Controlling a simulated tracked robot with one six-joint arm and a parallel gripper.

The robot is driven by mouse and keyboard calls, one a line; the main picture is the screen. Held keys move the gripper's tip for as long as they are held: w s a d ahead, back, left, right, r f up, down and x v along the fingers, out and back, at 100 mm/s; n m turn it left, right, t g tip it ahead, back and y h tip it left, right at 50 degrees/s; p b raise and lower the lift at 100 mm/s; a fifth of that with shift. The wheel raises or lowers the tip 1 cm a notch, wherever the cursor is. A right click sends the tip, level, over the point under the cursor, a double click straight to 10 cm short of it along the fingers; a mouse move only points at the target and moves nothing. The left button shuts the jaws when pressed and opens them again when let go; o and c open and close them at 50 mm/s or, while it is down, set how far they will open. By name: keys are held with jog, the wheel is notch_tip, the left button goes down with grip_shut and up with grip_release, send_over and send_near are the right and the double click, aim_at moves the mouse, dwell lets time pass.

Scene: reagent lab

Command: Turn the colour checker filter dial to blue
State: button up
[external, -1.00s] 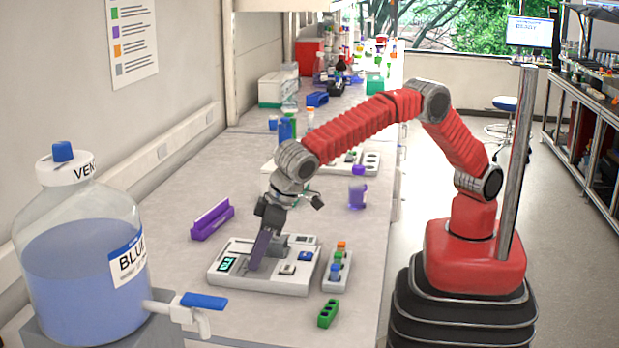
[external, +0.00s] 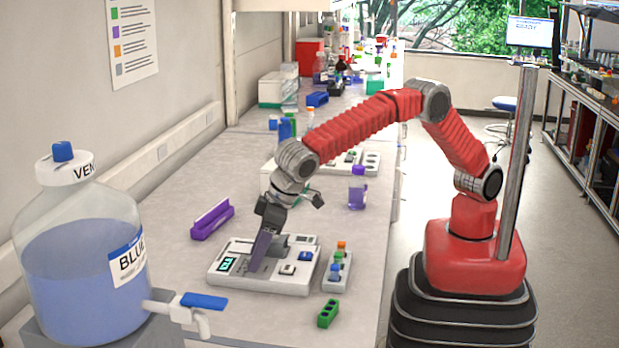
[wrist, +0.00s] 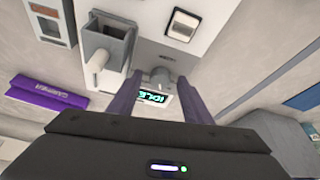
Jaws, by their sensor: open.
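The colour checker (external: 222,277) is a white box on the bench with a small lit display (external: 227,264) at its left end. In the wrist view the display (wrist: 152,97) glows green, partly hidden by my gripper. My gripper (external: 258,266) points down over the checker, just right of the display. In the wrist view my gripper (wrist: 152,76) is open, its two purple-grey fingers on either side of a small round grey dial (wrist: 161,77). I cannot tell whether the fingers touch it, nor read its setting.
A grey square well (wrist: 107,46) stands beside the dial. A small rack with coloured caps (external: 337,271) is right of the checker, with a green block (external: 328,313) in front. A purple holder (external: 212,220) lies behind left. A large blue bottle (external: 80,260) stands front left.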

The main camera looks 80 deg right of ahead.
jog(key=v, duration=1.3)
jog(key=shift+r, duration=0.15)
jog(key=s+d+r, duration=0.2)
jog(key=d, duration=0.8)
jog(key=s+d+r+m, duration=0.1)
jog(key=d+r, duration=0.1)
jog(key=d, duration=0.8)
jog(key=s+d+r, duration=0.2)
jog(key=d, duration=0.8)
jog(key=s+d+f, duration=0.4)
jog(key=s+d, duration=0.5)
jog(key=s+d+f+m+t, duration=0.1)
jog(key=s+d+f, duration=0.3)
jog(key=s+d, duration=0.6)
jog(key=shift+s+f+h, duration=0.15)
jog(key=shift+f+h, duration=0.25)
